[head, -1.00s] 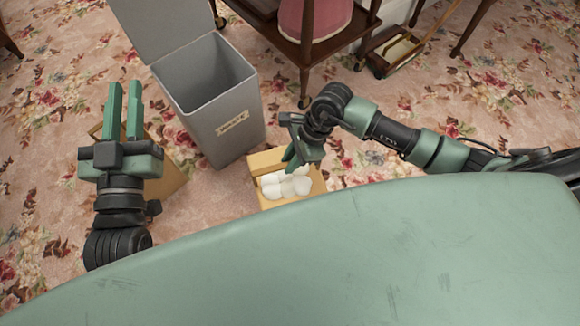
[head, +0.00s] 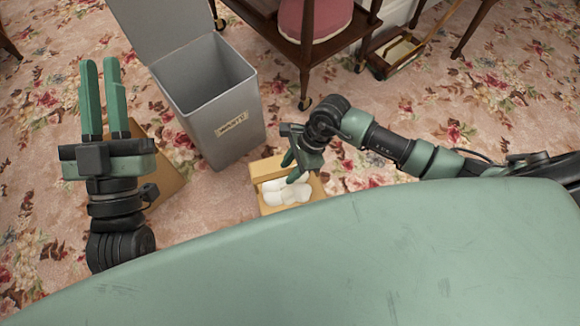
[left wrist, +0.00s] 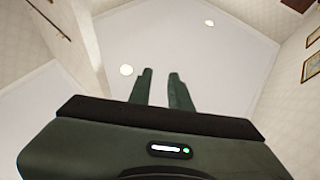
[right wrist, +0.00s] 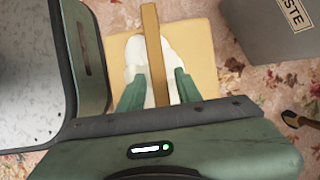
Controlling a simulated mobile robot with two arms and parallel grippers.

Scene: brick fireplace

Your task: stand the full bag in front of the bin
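The grey bin (head: 225,130) with a WASTE label stands upright with its lid open; its corner shows in the right wrist view (right wrist: 270,35). A tan bag (head: 266,166) with white contents stands on the carpet at the bin's near right. My right gripper (head: 291,166) is over it, pointing down. In the right wrist view, a tan strip of the bag (right wrist: 151,35) passes between its open fingers (right wrist: 157,88), with gaps at both sides. My left gripper (head: 103,75) is open and empty, raised, with its fingers towards the ceiling in the left wrist view.
Another tan object (head: 168,178) stands left of the bin, partly hidden by my left gripper. A dark wooden trolley (head: 290,45) with a pink item (head: 310,18) is behind the bin.

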